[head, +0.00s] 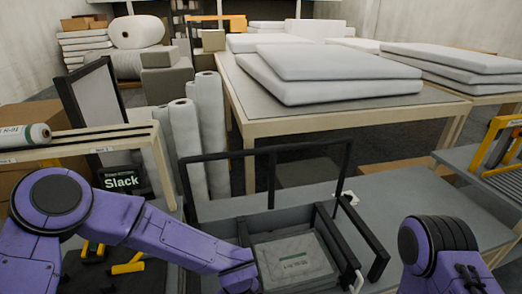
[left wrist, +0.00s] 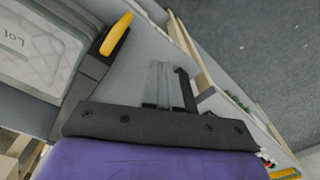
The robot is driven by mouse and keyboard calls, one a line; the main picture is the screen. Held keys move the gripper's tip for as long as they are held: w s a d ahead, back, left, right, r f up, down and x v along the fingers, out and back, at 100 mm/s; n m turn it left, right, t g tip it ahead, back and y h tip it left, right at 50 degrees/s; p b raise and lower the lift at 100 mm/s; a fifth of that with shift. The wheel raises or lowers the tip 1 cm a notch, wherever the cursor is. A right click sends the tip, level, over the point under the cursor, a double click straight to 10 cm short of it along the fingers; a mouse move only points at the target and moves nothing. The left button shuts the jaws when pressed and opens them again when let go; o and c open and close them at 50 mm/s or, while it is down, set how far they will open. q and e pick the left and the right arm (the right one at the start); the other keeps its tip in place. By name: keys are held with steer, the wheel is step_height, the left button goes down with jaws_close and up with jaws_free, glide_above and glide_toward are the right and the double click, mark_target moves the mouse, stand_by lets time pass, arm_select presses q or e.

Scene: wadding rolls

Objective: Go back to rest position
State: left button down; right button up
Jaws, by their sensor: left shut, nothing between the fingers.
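My left arm comes in from the left in the head view and reaches to the bottom middle, beside a dark-framed tray (head: 325,225). In the left wrist view my left gripper (left wrist: 160,72) shows its two grey fingers together with nothing between them. A pale quilted packet (head: 292,262) with a printed label lies in the tray. A quilted packet marked "Lot" (left wrist: 40,42) also shows at the upper left of the left wrist view, apart from the fingers. Only an upper part of my right arm shows at the lower right of the head view; its gripper is out of view.
A black upright frame (head: 268,150) rises behind the tray on a grey bench (head: 395,212). A wooden shelf (head: 95,145) with a white roll (head: 22,136) stands at left. Upright white rolls (head: 187,140) stand behind. A table (head: 350,112) holds stacked white slabs (head: 330,78).

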arm_select(q)
steer(key=s+a+f+m+t+y+b, duration=0.1)
steer(key=s+a+f+b, duration=0.25)
steer(key=a+f, duration=0.3)
steer(key=s+a+f+y+b, duration=0.25)
steer(key=s+a+f, duration=0.2)
steer(key=f, duration=0.25)
steer(key=s+a+f+m+t+y+b, duration=0.1)
steer(key=s+a+f+b, duration=0.2)
steer(key=a+f, duration=0.35)
steer(key=s+a+f+t+h+b, duration=0.1)
steer(key=s+a+f+b, duration=0.2)
steer(key=s+a+f, duration=0.2)
steer(key=s, duration=0.3)
steer(key=shift+s+a+b, duration=0.15)
steer(key=shift+a+b, duration=0.05)
steer(key=shift+b, duration=0.15)
arm_select(e)
step_height(320, 180, down, 14)
steer(key=shift+r, duration=0.25)
arm_select(q)
steer(key=shift+h, duration=0.25)
arm_select(e)
steer(key=shift+c, duration=0.3)
